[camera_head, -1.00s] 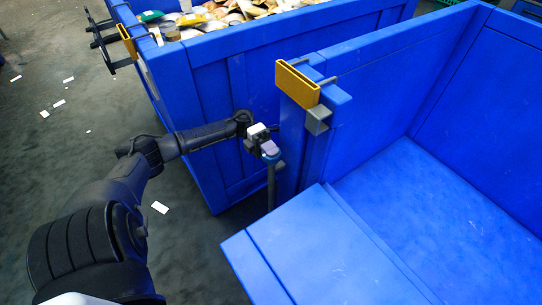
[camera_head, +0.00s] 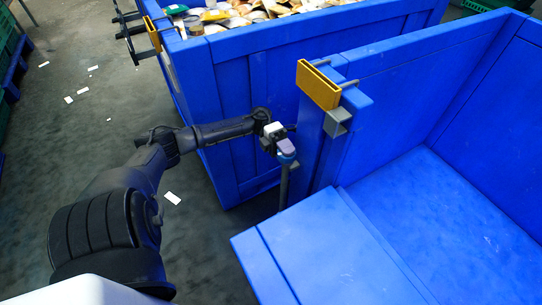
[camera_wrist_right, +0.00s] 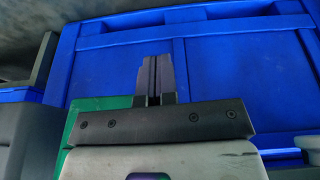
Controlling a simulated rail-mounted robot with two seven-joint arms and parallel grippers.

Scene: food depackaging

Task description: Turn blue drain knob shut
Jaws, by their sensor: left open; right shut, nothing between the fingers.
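My left gripper (camera_head: 287,157) is beside the near end of the right-hand blue bin (camera_head: 323,150), by a grey upright bar (camera_head: 284,186). Its fingers are small and partly hidden in this view. No blue drain knob can be made out clearly, and I cannot tell whether the gripper touches anything. My right gripper (camera_wrist_right: 154,78) shows only in the right wrist view. Its fingers are together and empty, in front of a blue panel (camera_wrist_right: 225,60).
Another blue bin (camera_head: 225,110), filled with packaged food (camera_head: 255,12), stands behind. Yellow brackets (camera_head: 318,84) sit on the bin corners. A blue ledge (camera_head: 330,245) juts out at the front. The dark floor (camera_head: 75,125) at left is mostly open, with white scraps.

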